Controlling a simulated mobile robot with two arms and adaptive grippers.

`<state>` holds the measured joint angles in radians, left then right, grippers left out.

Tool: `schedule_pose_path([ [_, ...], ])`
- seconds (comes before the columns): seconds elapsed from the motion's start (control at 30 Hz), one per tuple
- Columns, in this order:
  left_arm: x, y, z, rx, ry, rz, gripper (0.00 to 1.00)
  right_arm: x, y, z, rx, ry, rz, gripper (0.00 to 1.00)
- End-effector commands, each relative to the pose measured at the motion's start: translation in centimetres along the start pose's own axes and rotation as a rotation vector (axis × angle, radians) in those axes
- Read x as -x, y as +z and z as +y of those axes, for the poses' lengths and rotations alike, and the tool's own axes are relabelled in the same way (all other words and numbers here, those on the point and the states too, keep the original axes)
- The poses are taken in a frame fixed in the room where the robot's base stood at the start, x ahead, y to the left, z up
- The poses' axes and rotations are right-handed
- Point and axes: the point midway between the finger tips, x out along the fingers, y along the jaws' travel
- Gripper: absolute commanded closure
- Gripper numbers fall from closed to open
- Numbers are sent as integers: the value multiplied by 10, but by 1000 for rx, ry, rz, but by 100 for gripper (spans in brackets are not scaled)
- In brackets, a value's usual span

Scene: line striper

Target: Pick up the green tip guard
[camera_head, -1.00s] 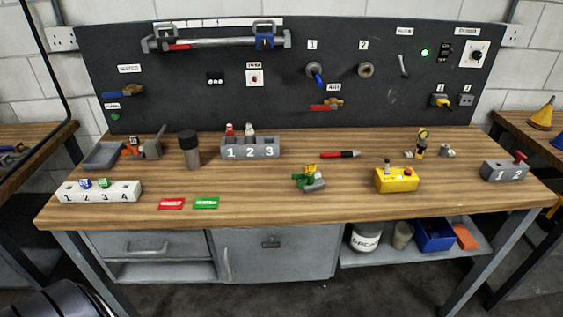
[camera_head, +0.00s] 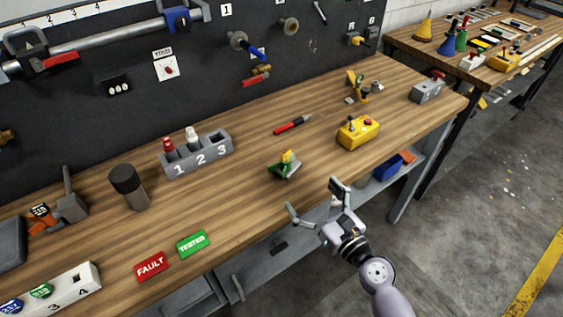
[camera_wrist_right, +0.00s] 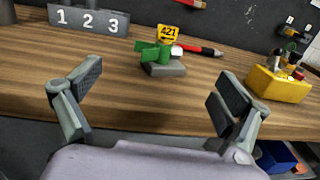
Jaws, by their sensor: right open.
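The green tip guard (camera_head: 283,166) appears to be the green piece on a small grey stand near the front edge of the bench. In the right wrist view the green piece (camera_wrist_right: 152,54) sits on the grey stand (camera_wrist_right: 164,69), with a yellow tag marked 421 (camera_wrist_right: 168,33) above it. My right gripper (camera_head: 314,197) is open and empty, in front of the bench edge and short of the stand. In the right wrist view its spread fingers (camera_wrist_right: 158,85) frame the stand from either side, with a gap ahead. My left gripper is not in view.
A red and black pen (camera_head: 293,125) lies behind the stand. A yellow box (camera_head: 358,134) stands to its right and a grey 1-2-3 holder (camera_head: 198,155) to its left. TESTED (camera_head: 193,244) and FAULT (camera_head: 151,265) plates lie at the front left. Bare wood surrounds the stand.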

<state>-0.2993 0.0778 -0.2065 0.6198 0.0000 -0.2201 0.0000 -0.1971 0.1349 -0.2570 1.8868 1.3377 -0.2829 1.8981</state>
Motion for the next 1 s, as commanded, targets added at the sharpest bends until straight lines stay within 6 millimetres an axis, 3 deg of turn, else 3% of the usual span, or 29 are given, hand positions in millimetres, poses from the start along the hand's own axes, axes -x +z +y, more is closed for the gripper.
schedule_pose_path([
  [0.13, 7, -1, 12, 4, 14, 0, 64, -36, 3, 0, 2, 1, -2, 5],
  [0.3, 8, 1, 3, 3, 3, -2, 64, -67, 1, 0, 3, 2, 0, 5],
  [0.53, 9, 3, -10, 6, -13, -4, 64, -84, 0, 0, 3, 0, 1, 5],
  [0.83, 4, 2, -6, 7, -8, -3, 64, -123, -4, -3, 5, 2, 1, 5],
  [1.0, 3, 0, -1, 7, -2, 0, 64, -135, -3, -3, 4, 0, 1, 5],
])
